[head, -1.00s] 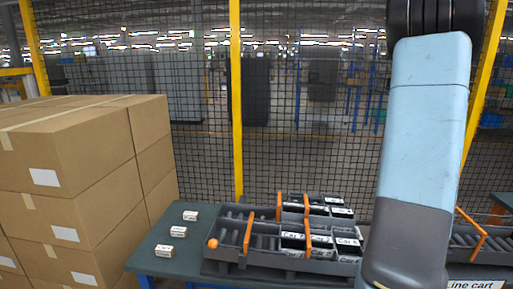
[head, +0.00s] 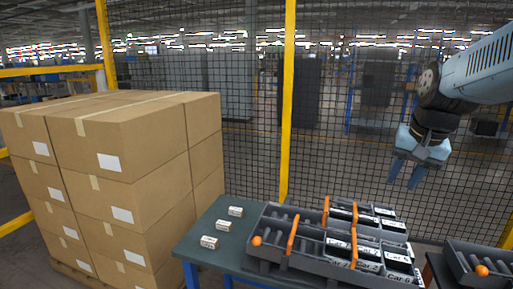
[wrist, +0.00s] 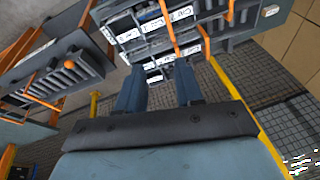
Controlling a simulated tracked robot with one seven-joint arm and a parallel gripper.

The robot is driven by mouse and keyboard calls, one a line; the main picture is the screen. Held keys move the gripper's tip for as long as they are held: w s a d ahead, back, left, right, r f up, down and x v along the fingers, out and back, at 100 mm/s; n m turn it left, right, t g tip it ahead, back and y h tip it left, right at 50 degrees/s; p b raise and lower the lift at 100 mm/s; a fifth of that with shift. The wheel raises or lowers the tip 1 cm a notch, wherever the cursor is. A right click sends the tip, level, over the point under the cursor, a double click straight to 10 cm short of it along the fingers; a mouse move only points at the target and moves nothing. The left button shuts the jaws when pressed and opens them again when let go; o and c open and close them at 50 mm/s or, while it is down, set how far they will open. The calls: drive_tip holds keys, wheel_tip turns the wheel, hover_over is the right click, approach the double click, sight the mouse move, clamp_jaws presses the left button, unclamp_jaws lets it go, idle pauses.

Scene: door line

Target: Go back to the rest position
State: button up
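My gripper (head: 402,185) hangs at the right of the head view, above and behind the right part of the table, with its blue fingers pointing down. The fingers are apart with nothing between them. In the wrist view my gripper (wrist: 160,70) also shows its two fingers apart and empty. My arm comes in from the right edge of the head view. The grey rack (head: 262,222) of rollers and labelled boxes stands on the table (head: 205,225) below and left of my gripper, clear of it.
A stack of cardboard boxes (head: 135,135) stands at the left. Three small white-labelled boxes (head: 222,226) lie on the table's left part. A second rack (head: 462,262) is at the lower right. A mesh fence with a yellow post (head: 288,100) runs behind.

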drive_tip(key=s+a+n+t, duration=0.2)
drive_tip(key=s+a+n, duration=0.3)
drive_tip(key=s+a, duration=0.3)
drive_tip(key=shift+a+f+n, duration=0.2)
drive_tip(key=shift+a+n, duration=0.2)
drive_tip(key=shift+a, duration=0.35)
